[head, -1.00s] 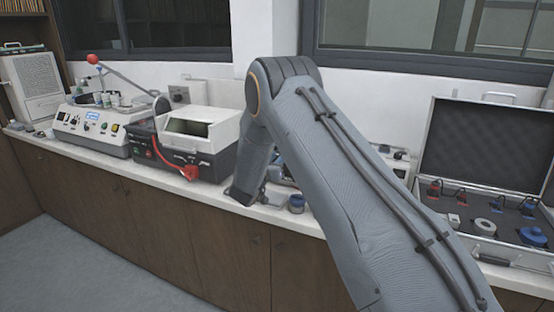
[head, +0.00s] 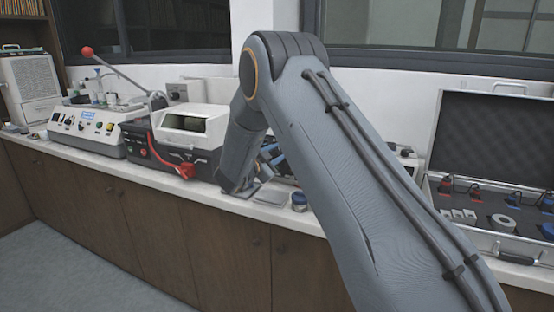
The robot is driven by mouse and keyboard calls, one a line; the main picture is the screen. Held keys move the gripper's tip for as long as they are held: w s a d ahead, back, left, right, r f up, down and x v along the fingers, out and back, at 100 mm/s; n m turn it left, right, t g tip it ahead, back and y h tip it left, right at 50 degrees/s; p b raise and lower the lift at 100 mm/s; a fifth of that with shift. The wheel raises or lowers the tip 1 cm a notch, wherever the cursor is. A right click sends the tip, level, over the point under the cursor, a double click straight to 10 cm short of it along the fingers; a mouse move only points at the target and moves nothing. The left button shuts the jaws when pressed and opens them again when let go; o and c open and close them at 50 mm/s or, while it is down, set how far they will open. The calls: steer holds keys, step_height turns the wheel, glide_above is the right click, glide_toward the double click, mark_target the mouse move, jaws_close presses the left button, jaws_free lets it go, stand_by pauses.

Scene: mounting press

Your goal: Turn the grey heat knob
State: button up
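A white bench machine (head: 97,127) with a small blue display and several small knobs or switches stands at the left of the counter. A lever with a red ball (head: 86,51) rises behind it. A black-and-white machine (head: 187,142) with an open-fronted hood and a red part (head: 186,170) stands to its right. I cannot tell which control is the grey heat knob; the panel details are too small. My arm crosses the middle of the view, its far link reaching down to the counter right of the black-and-white machine. My gripper's fingers do not show.
The counter (head: 272,213) runs along the wall under the windows. An open case (head: 490,228) with several items in foam lies at the right. The floor (head: 60,265) at the lower left is clear.

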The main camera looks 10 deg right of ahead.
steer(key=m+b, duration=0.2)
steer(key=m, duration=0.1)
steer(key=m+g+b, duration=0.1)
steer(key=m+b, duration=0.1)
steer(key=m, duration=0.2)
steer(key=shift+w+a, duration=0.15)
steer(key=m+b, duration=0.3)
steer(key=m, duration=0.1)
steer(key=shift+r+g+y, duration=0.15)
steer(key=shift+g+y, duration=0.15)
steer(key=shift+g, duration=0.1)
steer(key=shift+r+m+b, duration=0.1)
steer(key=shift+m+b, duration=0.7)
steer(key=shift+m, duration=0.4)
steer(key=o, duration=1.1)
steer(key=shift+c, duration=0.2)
